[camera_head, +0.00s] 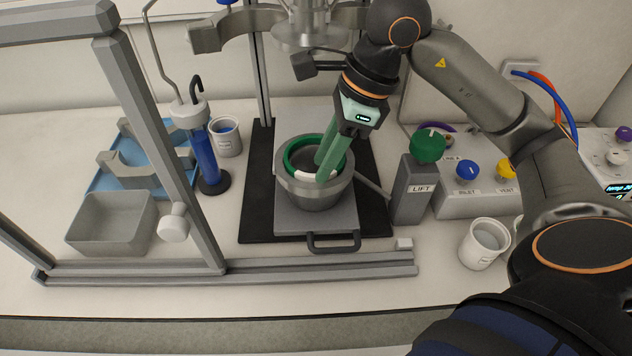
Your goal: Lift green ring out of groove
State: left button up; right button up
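The green ring (289,154) lies in the top rim of the round metal vessel (313,195), with a white section at its front. My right gripper (320,172) reaches down from above with two pale green fingers over the vessel mouth. Its fingertips overlap the front part of the ring and hide some of it. I cannot tell whether they touch or grip the ring. The ring looks level with the rim. My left gripper is out of view.
A LIFT post with a green knob (428,145) stands close right of the vessel. A metal frame (165,150), a blue cylinder (204,158) and a grey bin (112,222) are on the left. A metal clamp (240,28) hangs above. A white cup (484,243) stands at right.

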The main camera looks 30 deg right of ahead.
jog(key=shift+b+x, duration=0.3)
jog(key=shift+x, duration=0.45)
jog(key=shift+a+f, duration=0.1)
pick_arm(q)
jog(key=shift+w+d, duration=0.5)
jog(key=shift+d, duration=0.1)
pick_arm(e)
jog(key=shift+c, duration=0.5)
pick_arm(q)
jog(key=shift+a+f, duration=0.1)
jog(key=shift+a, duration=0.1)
pick_arm(e)
grip_shut()
notch_tip(320, 180, up, 7)
jog(key=p, duration=0.6)
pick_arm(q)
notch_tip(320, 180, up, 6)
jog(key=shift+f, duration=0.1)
